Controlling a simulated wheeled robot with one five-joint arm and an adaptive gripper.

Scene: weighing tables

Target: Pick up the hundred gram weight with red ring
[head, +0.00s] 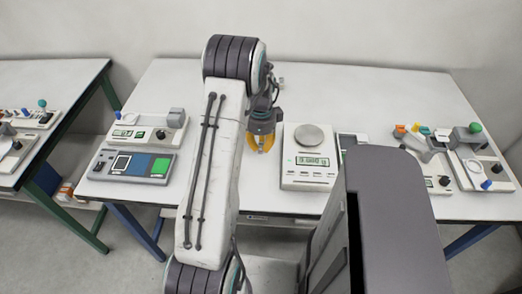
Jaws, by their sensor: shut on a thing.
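My gripper (260,146), with yellow fingers, is low over the middle of the white table (380,90), just left of the white balance (310,176). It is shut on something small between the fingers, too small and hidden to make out. I cannot pick out a red ring or the hundred gram weight in this view. My own arm hides part of the table. The balance has a round grey pan (309,135) that looks empty and a lit display that I cannot read surely.
Left of my arm are a grey-blue panel device (131,166) and a white instrument (147,131). At the right are a device with a green knob (474,128) and several coloured pieces. Another table (50,74) stands at the far left. The table's back strip looks mostly clear.

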